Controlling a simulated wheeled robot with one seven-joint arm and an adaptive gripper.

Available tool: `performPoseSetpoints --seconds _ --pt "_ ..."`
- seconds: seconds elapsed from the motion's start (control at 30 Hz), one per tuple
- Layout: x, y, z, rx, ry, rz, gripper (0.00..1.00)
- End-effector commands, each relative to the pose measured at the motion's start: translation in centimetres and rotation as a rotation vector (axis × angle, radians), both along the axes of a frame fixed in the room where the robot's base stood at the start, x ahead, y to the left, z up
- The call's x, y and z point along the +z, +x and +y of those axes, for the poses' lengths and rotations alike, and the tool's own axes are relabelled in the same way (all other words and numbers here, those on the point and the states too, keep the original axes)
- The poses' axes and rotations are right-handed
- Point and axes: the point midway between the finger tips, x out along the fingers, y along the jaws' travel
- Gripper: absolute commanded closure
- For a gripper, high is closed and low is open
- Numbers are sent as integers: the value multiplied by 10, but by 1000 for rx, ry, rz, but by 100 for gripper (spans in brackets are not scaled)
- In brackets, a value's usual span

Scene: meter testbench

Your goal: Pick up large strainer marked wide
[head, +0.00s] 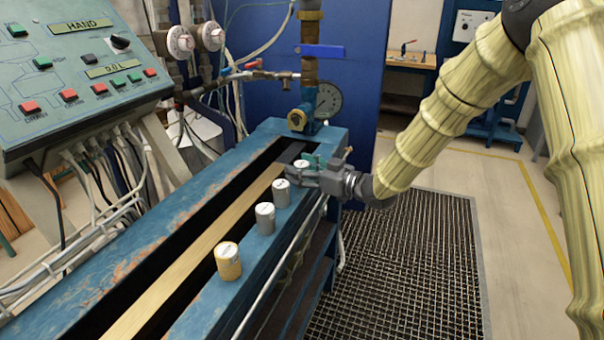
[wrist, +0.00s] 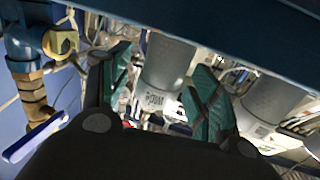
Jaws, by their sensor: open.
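Several short upright cylinders stand in a row along the near ledge of the blue bench. The farthest one, a grey cylinder (head: 302,167) with a pale top, is at my gripper (head: 312,170). In the wrist view, my gripper (wrist: 160,88) is open, with a green-padded finger on each side of this grey cylinder (wrist: 170,62). Small dark print shows on the cylinder, but I cannot read it surely. I cannot tell whether either finger touches it. A second grey cylinder (head: 281,193) stands nearer, and it also shows in the wrist view (wrist: 272,97) outside the right finger.
Another grey cylinder (head: 265,218) and a yellowish cylinder (head: 228,261) stand nearer on the bench (head: 200,315). A valve with a pressure gauge (head: 327,100) rises at the bench's far end. A control panel (head: 75,75) is at left. The floor grating (head: 410,265) is clear.

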Motion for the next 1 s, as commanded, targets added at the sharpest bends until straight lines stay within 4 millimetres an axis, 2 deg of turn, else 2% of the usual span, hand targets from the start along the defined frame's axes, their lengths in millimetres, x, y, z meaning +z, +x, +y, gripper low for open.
performPoseSetpoints --seconds 0.17,0.4,0.47,0.77,0.87,1.0 --pt "0 0 0 0 0 0 38" --pt "0 0 0 -1 0 0 82" --pt "0 0 0 -1 0 0 90" --pt "3 0 0 -1 0 -1 90" --pt "12 0 0 -1 1 -3 90" --pt "33 0 0 -1 1 -4 90"
